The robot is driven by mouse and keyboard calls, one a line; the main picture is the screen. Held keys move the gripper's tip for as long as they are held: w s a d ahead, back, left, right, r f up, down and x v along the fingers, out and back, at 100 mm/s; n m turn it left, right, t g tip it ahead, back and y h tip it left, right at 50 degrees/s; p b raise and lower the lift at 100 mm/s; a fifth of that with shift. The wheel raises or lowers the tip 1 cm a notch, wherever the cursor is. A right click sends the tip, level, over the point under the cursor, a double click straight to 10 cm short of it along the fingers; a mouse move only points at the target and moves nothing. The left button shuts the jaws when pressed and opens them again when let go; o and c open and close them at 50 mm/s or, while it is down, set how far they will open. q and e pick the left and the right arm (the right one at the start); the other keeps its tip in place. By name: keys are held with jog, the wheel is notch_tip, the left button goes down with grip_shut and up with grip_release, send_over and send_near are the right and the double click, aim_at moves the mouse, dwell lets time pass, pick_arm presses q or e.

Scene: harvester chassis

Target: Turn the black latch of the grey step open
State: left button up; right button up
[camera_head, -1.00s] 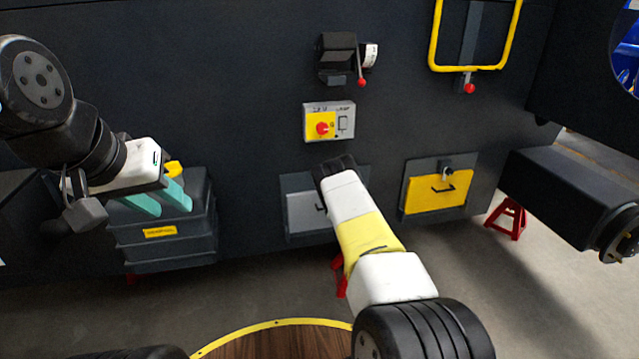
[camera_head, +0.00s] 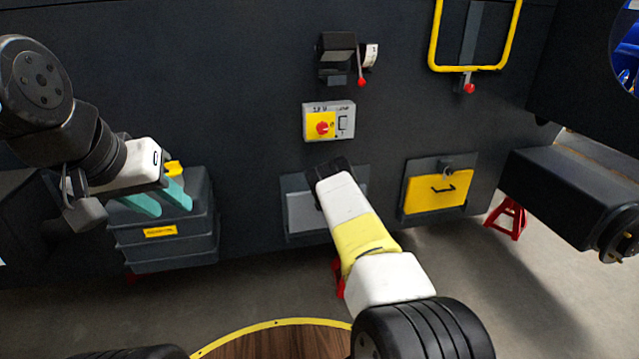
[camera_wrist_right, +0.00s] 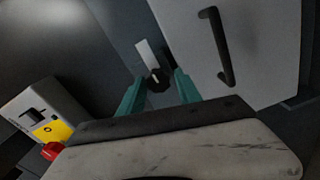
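The grey step (camera_head: 305,214) is a light grey panel in a dark frame, low on the chassis wall. My right forearm covers part of it in the head view. In the right wrist view the grey step (camera_wrist_right: 255,45) shows its black bar handle (camera_wrist_right: 215,45). Its small black latch (camera_wrist_right: 157,80) sits beside the panel edge, next to a white label strip. My right gripper (camera_wrist_right: 161,77) has its teal fingers apart, one on each side of the latch; firm contact is not visible. My left gripper (camera_head: 163,200) is open and empty, in front of a dark grey box.
A yellow step (camera_head: 425,192) with its own latch is to the right. A switch box (camera_head: 342,121) with a red knob is above the grey step. The dark box (camera_head: 190,238) stands left. A yellow rail (camera_head: 475,68) and red-tipped levers are higher up.

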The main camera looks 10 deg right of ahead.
jog(key=shift+o, duration=0.6)
jog(key=shift+r, duration=0.1)
jog(key=s, duration=0.7)
jog(key=shift+s+d, duration=0.15)
jog(key=shift+s, duration=0.25)
